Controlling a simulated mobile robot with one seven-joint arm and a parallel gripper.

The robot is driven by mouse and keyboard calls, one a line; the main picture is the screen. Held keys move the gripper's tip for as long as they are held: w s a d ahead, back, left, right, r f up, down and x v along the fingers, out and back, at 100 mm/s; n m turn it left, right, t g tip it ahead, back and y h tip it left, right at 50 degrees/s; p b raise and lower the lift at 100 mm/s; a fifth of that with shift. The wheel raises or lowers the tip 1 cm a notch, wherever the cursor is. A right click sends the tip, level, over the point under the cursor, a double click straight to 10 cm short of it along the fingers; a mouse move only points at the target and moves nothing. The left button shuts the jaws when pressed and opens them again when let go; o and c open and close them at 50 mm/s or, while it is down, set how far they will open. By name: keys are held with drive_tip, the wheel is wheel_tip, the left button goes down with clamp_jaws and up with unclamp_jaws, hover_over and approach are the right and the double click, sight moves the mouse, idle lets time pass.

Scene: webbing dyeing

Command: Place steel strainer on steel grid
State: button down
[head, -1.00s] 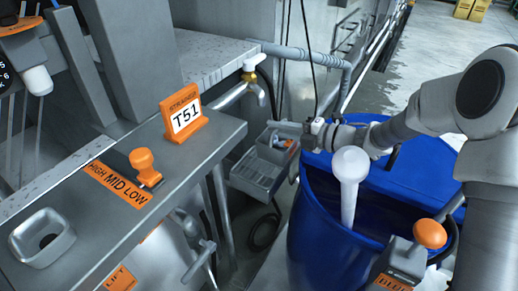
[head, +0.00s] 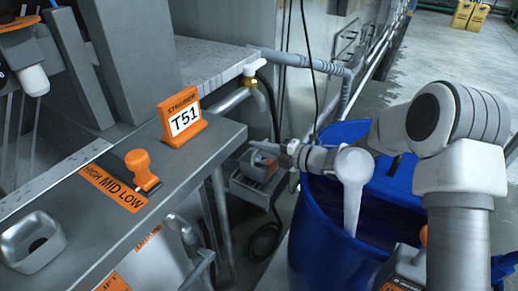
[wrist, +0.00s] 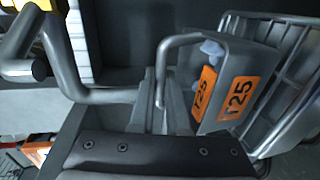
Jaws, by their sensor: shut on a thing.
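The steel strainer (wrist: 235,75) is a grey box with orange T25 labels and a bent handle, in the upper right middle of the wrist view. In the head view the strainer (head: 262,162) is small and partly hidden by my gripper. My gripper (wrist: 163,98) is shut on its handle; it also shows in the head view (head: 283,151), left of the blue barrel. The steel grid (wrist: 300,45), a rack of metal bars, lies behind and right of the strainer. In the head view the grid (head: 256,190) is just below the strainer; contact cannot be told.
A bent pipe (wrist: 95,95) runs close left of my gripper.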

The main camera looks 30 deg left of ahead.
drive_tip(key=shift+f, duration=0.15)
drive_tip(key=c, duration=0.9)
unclamp_jaws()
drive_tip(key=shift+r, duration=0.25)
drive_tip(key=p+v, duration=0.1)
drive_tip(key=v, duration=1.1)
drive_tip(key=shift+p, duration=0.3)
